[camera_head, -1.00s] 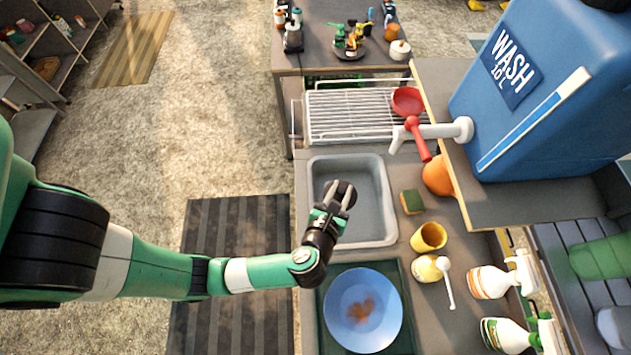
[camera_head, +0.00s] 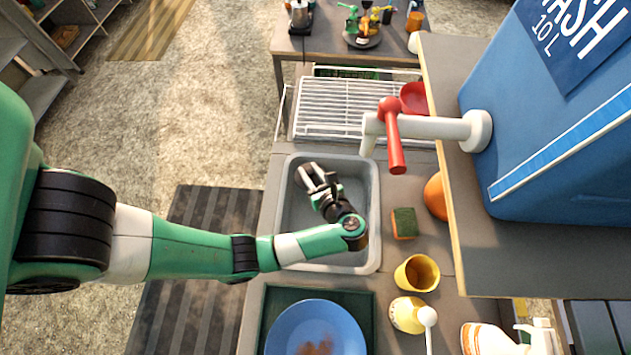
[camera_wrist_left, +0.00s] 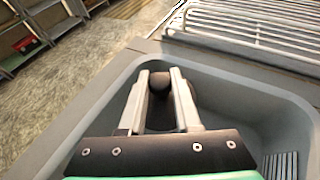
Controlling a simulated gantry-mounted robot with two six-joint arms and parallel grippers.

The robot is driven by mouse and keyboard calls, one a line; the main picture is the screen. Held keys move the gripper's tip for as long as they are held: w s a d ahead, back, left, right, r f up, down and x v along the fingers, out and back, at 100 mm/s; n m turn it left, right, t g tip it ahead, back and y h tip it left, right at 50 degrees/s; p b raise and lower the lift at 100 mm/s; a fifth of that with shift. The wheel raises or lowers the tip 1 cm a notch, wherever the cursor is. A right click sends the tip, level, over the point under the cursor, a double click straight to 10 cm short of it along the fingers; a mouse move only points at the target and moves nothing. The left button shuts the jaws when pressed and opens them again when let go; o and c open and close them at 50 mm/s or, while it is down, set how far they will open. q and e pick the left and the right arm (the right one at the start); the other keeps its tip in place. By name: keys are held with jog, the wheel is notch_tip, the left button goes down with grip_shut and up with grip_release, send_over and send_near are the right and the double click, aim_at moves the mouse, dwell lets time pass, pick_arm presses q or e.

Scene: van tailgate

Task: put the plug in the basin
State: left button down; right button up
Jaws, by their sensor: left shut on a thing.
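The grey basin (camera_head: 371,215) is set into the counter, and its wall also fills much of the left wrist view (camera_wrist_left: 235,95). My left gripper (camera_head: 313,174) is over the left part of the basin, inside its rim outline in the head view. In the left wrist view its two fingers (camera_wrist_left: 163,85) are closed on a dark round plug (camera_wrist_left: 160,82), held between the tips. The plug is mostly hidden by the fingers in the head view. How high it is above the basin floor is hard to tell. My right gripper is not in view.
A white tap (camera_head: 425,128) with a red handle juts over the counter behind the basin. A wire rack (camera_head: 340,105) lies beyond it. A sponge (camera_head: 404,223), a yellow cup (camera_head: 416,272) and an orange object (camera_head: 435,195) stand to the right. A blue bowl (camera_head: 315,330) is in front.

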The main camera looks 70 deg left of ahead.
pick_arm(q)
notch_tip(320, 180, down, 5)
jog(key=shift+b, duration=0.7)
jog(key=shift+f+b, duration=0.8)
jog(key=shift+f, duration=1)
jog(key=shift+f, duration=0.1)
jog(key=c, duration=0.6)
grip_release()
